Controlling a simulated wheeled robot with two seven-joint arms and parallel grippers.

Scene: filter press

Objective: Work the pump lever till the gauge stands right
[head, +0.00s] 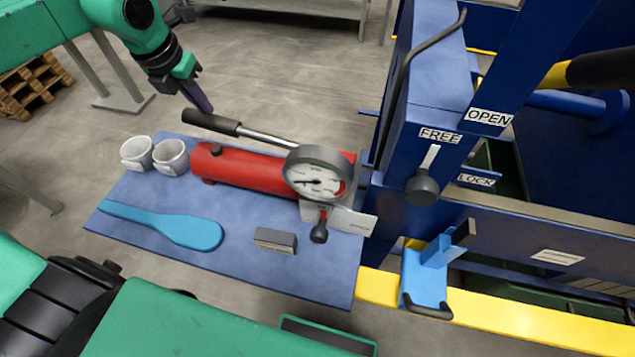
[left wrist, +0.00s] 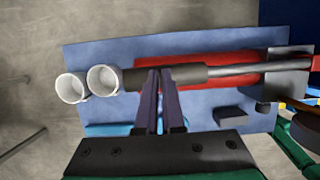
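The red hand pump (head: 245,168) lies on a blue board. Its lever (head: 265,136) has a black handle (head: 212,123) at the left end; the handle also shows in the left wrist view (left wrist: 190,75). The round gauge (head: 318,176) has a white dial, a dark needle pointing left and a red zone at its right; its figures are too small to read. A small red-and-black knob (head: 320,230) hangs below it. Contact is unclear. My right gripper is out of view.
The blue board (head: 130,190) also holds two white cups (head: 137,153) (head: 171,157), a light-blue paddle (head: 185,228) and a grey block (head: 275,241). The blue press frame (head: 425,110) with a FREE/LOCK lever (head: 422,188) stands at right. A yellow rail (head: 500,318) runs below it.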

